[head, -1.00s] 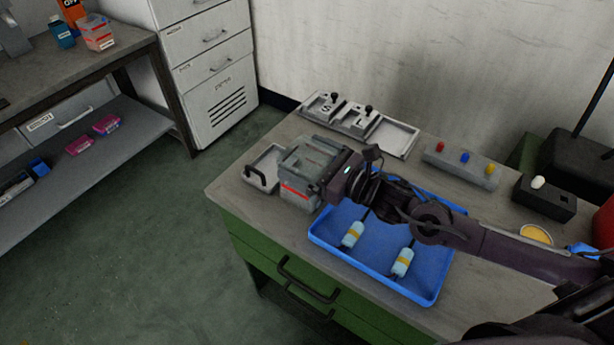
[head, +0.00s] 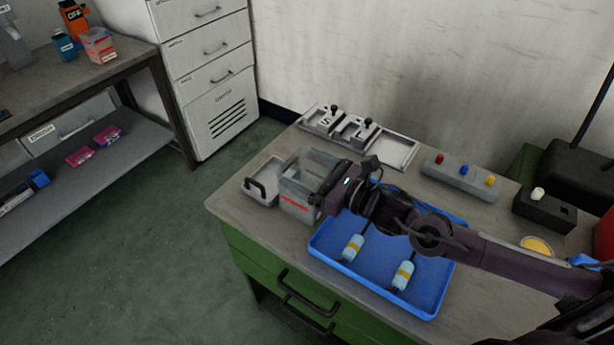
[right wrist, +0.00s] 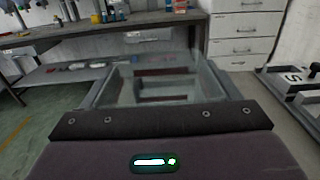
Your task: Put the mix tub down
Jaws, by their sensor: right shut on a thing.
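The mix tub (head: 298,205) is a see-through grey box with an open top and a red stripe. It is upright at the table's left part, between a small grey tray and the blue tray. My right gripper (head: 322,182) reaches it from the right and is shut on it. In the right wrist view the tub (right wrist: 165,88) lies straight ahead of the gripper. The tub's base looks at or very near the tabletop; I cannot tell whether it touches. My left gripper is out of view.
The blue tray (head: 335,256) holds two light-blue parts with yellow bands. A small grey tray (head: 262,190) with a black handle is close left of the tub. Fixtures with black knobs (head: 345,128) and a button box (head: 460,178) stand behind. The table's front left corner (head: 235,208) is bare.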

